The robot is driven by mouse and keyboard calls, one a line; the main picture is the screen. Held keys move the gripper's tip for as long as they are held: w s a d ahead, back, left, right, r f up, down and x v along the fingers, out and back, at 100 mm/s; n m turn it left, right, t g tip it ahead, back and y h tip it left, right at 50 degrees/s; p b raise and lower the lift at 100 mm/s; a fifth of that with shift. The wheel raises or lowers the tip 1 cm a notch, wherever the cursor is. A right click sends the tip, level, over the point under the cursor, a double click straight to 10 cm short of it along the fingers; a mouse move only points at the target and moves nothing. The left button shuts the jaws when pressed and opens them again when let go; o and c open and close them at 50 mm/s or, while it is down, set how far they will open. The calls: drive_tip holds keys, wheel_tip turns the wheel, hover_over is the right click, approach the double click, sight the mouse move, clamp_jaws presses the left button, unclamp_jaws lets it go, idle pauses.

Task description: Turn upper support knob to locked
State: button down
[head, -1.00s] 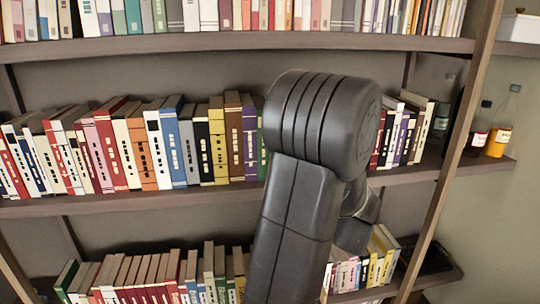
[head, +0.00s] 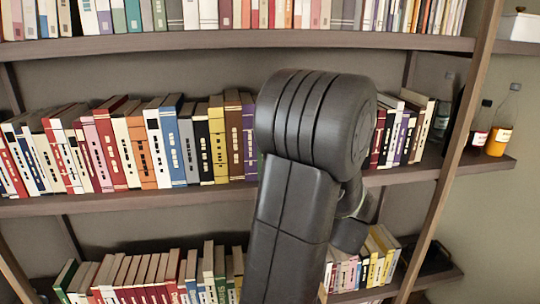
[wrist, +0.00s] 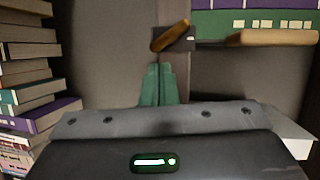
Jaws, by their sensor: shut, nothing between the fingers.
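In the wrist view, a small wooden-brown bar, likely the upper support knob (wrist: 171,36), sits tilted on a dark grey block (wrist: 181,43). Its right end is higher than its left. My gripper (wrist: 158,67) shows as two green fingers pressed together, with nothing between them. The fingertips appear just below the knob's lower left end; whether they touch it I cannot tell. In the head view my arm hides the gripper, and I cannot make out the knob.
Stacked books (wrist: 30,85) rise close on the left in the wrist view. In the head view, book rows fill the shelves, with jars (head: 497,140) at right.

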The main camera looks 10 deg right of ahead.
drive_tip(key=shift+a+b, duration=0.45)
drive_tip(key=shift+a, duration=0.45)
idle(0.3)
drive_tip(key=d+b, duration=0.1)
drive_tip(key=d, duration=0.3)
drive_tip(key=shift+d, duration=0.1)
idle(0.4)
drive_tip(key=b+v, duration=0.2)
drive_tip(key=v, duration=1.1)
drive_tip(key=shift+s+r, duration=0.15)
drive_tip(key=shift+s, duration=0.2)
